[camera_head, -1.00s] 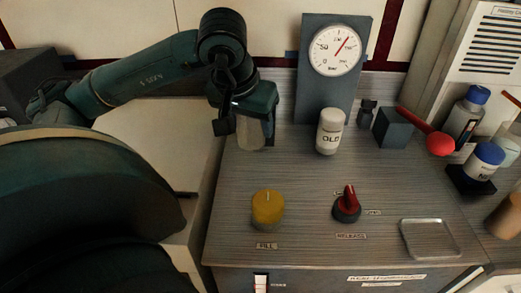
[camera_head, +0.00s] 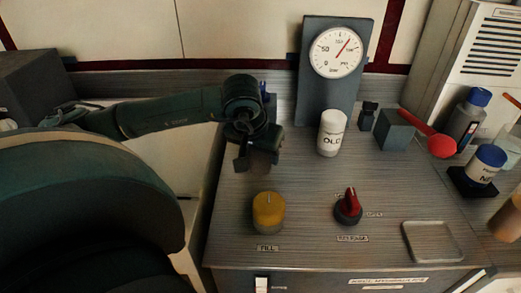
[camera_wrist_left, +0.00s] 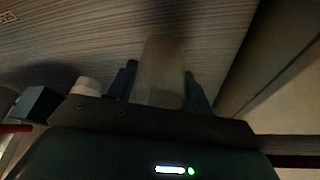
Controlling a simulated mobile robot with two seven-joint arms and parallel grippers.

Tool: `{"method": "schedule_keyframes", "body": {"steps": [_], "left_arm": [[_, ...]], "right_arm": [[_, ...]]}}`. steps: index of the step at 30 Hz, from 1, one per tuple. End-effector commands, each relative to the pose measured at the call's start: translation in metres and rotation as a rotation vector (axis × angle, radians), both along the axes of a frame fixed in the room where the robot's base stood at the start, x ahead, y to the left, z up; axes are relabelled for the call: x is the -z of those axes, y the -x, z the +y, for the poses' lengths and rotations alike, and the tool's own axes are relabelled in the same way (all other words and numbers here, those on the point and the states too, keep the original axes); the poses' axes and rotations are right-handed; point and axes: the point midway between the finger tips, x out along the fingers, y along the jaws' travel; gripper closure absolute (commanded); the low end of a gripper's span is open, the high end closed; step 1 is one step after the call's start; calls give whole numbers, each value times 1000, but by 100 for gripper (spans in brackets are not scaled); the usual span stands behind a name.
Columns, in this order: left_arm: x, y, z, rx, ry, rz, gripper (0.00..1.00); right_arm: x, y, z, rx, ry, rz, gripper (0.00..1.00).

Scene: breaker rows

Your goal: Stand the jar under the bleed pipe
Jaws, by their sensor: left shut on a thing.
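My left gripper (camera_head: 257,163) is shut on a translucent greyish jar, held above the left part of the counter. In the left wrist view the jar (camera_wrist_left: 163,70) sits between the two fingers; in the head view the gripper mostly hides it. To the right, a small black fitting (camera_head: 367,115) stands beside a dark grey block (camera_head: 395,131) with a red ball-ended lever (camera_head: 440,145). I cannot tell for sure which part is the bleed pipe. My right gripper is not in view.
A white canister marked OLD (camera_head: 331,135) stands between the gripper and the fitting, before a gauge panel (camera_head: 318,100). Blue-capped bottles (camera_head: 485,167) stand at the right.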

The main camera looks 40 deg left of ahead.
Motion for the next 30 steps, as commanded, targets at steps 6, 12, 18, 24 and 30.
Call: {"method": "schedule_keyframes", "body": {"steps": [6,12,18,24,30], "left_arm": [[3,0,0,0,1,-1,72],[3,0,0,0,1,1,38],[3,0,0,0,1,1,28],[1,0,0,-1,2,1,28],[-22,7,-2,2,0,-5,28]], "right_arm": [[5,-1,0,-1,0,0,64],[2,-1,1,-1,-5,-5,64],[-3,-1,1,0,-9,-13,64],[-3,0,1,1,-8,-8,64],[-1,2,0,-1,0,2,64]]}}
